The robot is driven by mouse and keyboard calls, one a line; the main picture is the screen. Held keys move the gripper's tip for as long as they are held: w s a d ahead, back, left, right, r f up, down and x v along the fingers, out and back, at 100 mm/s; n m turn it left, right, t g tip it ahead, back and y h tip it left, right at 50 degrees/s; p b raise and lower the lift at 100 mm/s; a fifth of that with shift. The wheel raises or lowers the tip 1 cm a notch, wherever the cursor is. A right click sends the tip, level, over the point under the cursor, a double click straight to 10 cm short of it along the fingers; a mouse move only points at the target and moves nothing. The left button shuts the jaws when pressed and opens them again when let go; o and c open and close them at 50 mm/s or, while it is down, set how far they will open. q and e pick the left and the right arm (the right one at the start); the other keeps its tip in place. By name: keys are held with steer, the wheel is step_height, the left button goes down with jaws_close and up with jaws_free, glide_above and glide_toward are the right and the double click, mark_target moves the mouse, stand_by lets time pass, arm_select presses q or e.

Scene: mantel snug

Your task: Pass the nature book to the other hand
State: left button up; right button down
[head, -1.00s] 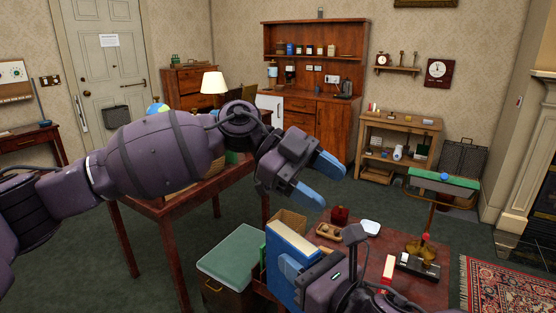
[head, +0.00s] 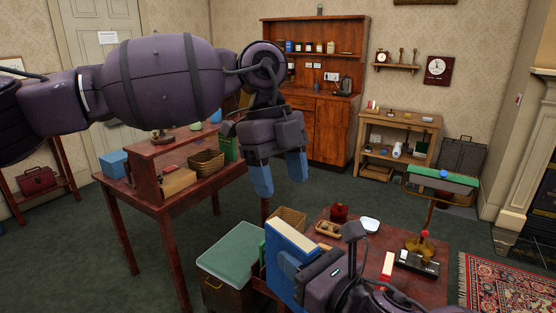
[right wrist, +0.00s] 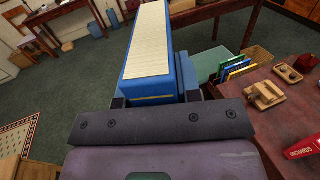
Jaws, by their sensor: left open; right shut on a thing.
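A thick blue book with cream page edges, which I take as the nature book (head: 287,262), stands upright in the lower middle of the head view. My right gripper (head: 293,268) is shut on it, holding it near the desk's left edge. In the right wrist view the book (right wrist: 150,50) points away from the jaws, page edges up; its cover title is not readable. My left gripper (head: 278,175) is open and empty, with blue fingertips pointing down, above the book and apart from it.

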mark_target(292, 233)
arm_select(q)
steer(key=x, duration=0.9)
steer(key=shift+f, duration=0.1)
steer(key=c, duration=1.1)
jaws_close()
arm_select(e)
steer(key=c, duration=0.7)
jaws_free()
